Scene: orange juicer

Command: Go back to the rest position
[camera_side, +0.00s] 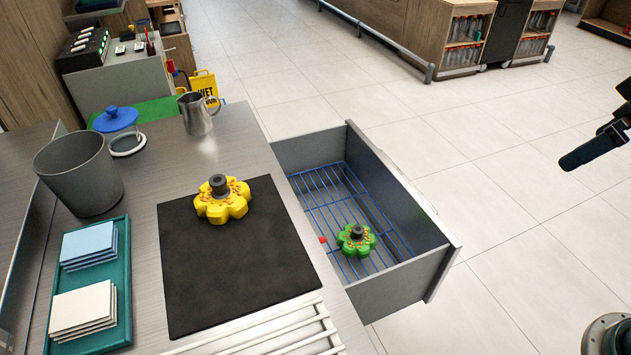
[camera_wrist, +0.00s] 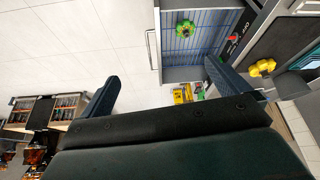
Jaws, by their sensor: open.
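My gripper shows at the right edge of the side view, only partly in frame, with one dark finger (camera_side: 590,150) visible over the floor. In the wrist view my gripper (camera_wrist: 160,88) has its two fingers spread wide apart with nothing between them. It is well away from the drawer (camera_side: 400,270) and the counter. The open drawer also shows at the top of the wrist view (camera_wrist: 170,74). A green flower-shaped part (camera_side: 356,240) lies on the blue wire rack in the drawer. A yellow flower-shaped part (camera_side: 222,204) sits on the black mat (camera_side: 235,275).
A grey bin (camera_side: 80,175), a blue-lidded glass jar (camera_side: 118,125), a metal pitcher (camera_side: 196,113) and a teal tray (camera_side: 122,240) of cloths stand on the counter. The drawer juts out over the floor. The tiled floor (camera_side: 530,235) between drawer and arm is clear.

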